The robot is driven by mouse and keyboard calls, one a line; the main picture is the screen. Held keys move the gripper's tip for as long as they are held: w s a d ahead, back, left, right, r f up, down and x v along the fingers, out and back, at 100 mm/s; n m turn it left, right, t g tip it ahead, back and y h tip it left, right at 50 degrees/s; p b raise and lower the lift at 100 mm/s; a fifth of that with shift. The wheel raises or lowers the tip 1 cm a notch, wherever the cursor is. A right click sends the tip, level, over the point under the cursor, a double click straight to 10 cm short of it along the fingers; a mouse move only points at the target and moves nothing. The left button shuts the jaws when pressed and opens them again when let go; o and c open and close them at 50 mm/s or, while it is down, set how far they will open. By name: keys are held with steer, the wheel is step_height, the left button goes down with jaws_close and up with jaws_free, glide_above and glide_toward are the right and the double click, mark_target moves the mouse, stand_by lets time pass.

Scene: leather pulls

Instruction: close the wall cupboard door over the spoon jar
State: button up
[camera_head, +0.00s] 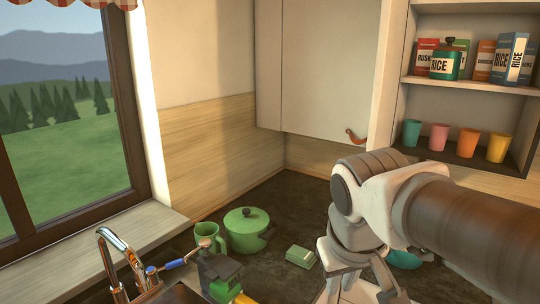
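The wall cupboard door (330,65) is a plain cream panel at the top middle. A red-brown leather pull (356,136) hangs at its lower right corner. The pale strip (391,75) just right of the door borders the shelves, and I cannot tell from this angle whether the door stands ajar. No spoon jar shows, and the space behind the door is hidden. My arm comes in from the right, in front of the counter and below the pull, and bends downward. Its end runs off the bottom edge, so my gripper's fingers are not in view.
Open shelves (470,84) at right hold rice packages and several coloured cups. On the dark counter (285,200) stand a green pot (247,232), a green mug (208,238) and a small green box (300,256). A chrome tap (120,260) is at lower left, below the window.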

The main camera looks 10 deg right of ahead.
steer(key=w+d+g+h, duration=0.1)
steer(key=w+d, duration=0.1)
steer(key=w, duration=0.1)
steer(key=w+d+r+h, duration=0.1)
steer(key=w+d, duration=0.1)
steer(key=w, duration=0.1)
steer(key=w+d+g+h, duration=0.1)
steer(key=w+d+h, duration=0.1)
steer(key=w, duration=0.2)
steer(key=shift+r+g, duration=0.25)
steer(key=shift+g, duration=0.05)
jaws_close()
steer(key=w+a+r+h+p, duration=0.1)
steer(key=w+a+r+h, duration=0.15)
steer(key=w+h, duration=0.55)
steer(key=w+a+r+h, duration=0.1)
steer(key=w+r+h, duration=0.35)
steer(key=w, duration=0.85)
steer(key=s+d+f+p, duration=0.1)
steer(key=d+p, duration=0.3)
steer(key=d, duration=0.8)
steer(key=shift+s+d+n, duration=0.4)
steer(key=shift+s, duration=0.15)
